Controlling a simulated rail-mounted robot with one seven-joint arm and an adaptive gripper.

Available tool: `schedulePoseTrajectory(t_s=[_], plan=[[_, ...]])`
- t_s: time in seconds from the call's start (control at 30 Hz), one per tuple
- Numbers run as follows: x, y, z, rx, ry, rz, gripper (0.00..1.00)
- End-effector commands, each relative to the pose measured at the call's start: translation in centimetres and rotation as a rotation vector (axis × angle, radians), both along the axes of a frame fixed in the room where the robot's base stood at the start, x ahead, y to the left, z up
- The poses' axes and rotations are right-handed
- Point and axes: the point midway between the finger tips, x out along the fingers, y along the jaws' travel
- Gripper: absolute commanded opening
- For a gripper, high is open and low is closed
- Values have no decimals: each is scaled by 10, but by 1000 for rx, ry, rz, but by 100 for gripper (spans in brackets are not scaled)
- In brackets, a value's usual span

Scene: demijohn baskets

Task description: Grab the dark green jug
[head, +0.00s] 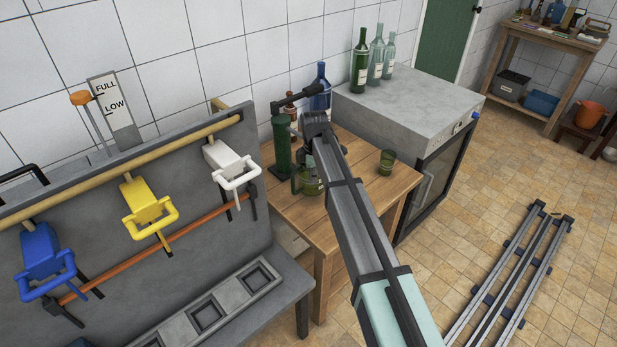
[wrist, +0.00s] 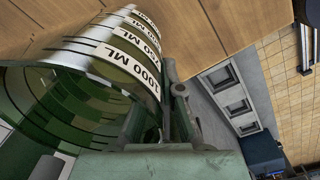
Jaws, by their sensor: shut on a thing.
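The dark green jug (head: 311,187) stands on the small wooden table, its handle toward the left and its upper part partly hidden by my arm in the head view. In the wrist view the jug (wrist: 75,105) fills the left side, see-through green with a white measuring scale marked up to 1000 ML. My gripper (wrist: 172,105) is against the jug's side and shut on it. In the head view my arm covers most of the gripper.
The wooden table (head: 345,150) also holds a green lever device (head: 283,148), a blue bottle (head: 321,88) and a small green cup (head: 387,162). Green and clear bottles (head: 361,62) stand on the grey cabinet (head: 415,90). A grey tap rack (head: 110,215) is at left.

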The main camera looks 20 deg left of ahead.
Motion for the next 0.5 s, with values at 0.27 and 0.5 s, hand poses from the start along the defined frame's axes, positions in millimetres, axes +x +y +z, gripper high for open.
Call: schedulePoseTrajectory(t_s=[0.27, 0.5], plan=[[-19, -32, -1, 1, -2, -1, 0], [-33, -57, 0, 2, -2, -1, 0]])
